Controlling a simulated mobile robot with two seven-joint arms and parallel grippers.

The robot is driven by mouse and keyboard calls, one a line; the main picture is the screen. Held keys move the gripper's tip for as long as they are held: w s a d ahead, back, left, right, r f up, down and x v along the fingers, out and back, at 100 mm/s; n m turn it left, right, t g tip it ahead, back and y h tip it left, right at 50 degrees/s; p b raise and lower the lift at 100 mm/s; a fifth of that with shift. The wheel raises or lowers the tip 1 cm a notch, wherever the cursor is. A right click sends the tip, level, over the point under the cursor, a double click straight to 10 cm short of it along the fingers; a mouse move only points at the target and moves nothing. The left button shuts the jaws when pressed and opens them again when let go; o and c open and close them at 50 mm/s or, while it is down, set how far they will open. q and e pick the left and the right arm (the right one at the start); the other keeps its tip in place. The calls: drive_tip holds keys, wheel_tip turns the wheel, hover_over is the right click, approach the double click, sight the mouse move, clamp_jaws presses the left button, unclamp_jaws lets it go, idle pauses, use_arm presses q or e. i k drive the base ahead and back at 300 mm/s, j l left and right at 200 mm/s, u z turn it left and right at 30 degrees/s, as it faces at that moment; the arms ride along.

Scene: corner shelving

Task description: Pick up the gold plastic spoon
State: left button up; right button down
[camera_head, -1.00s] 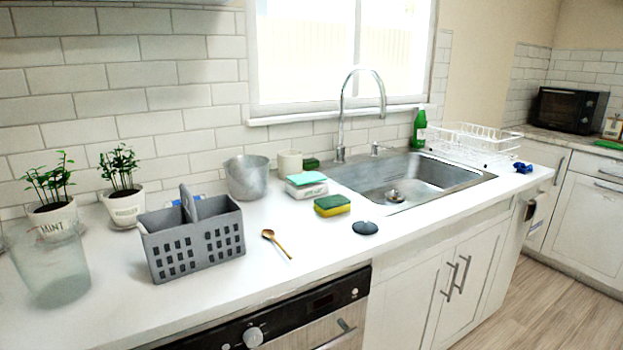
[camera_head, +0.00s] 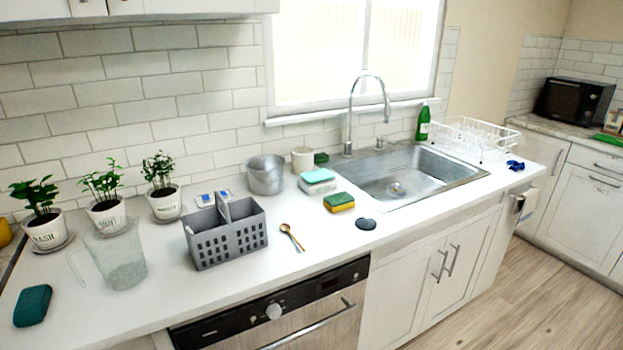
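The gold spoon (camera_head: 291,237) lies on the white countertop, in front of and to the right of the grey caddy. Its bowl points to the back left and its handle towards the counter's front edge. Nothing covers it. Neither of my grippers is in view.
The grey caddy (camera_head: 228,240) stands left of the spoon, with a metal pot (camera_head: 265,176) behind. A yellow and green sponge (camera_head: 339,202) and a dark round item (camera_head: 365,224) lie to the right, before the sink (camera_head: 435,178). A clear pitcher (camera_head: 121,258) stands left. Counter around the spoon is clear.

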sight(286, 228)
drive_tip(key=i+l+u, duration=0.1)
drive_tip(key=l, duration=0.25)
drive_tip(key=i+l+u, duration=0.1)
drive_tip(key=l, duration=0.3)
drive_tip(key=i+l+u, duration=0.1)
drive_tip(key=i+l, duration=0.15)
drive_tip(key=i+l+u, duration=0.1)
drive_tip(key=l, duration=0.4)
drive_tip(key=i+l+u, duration=0.1)
drive_tip(key=l, duration=0.3)
drive_tip(key=i, duration=0.05)
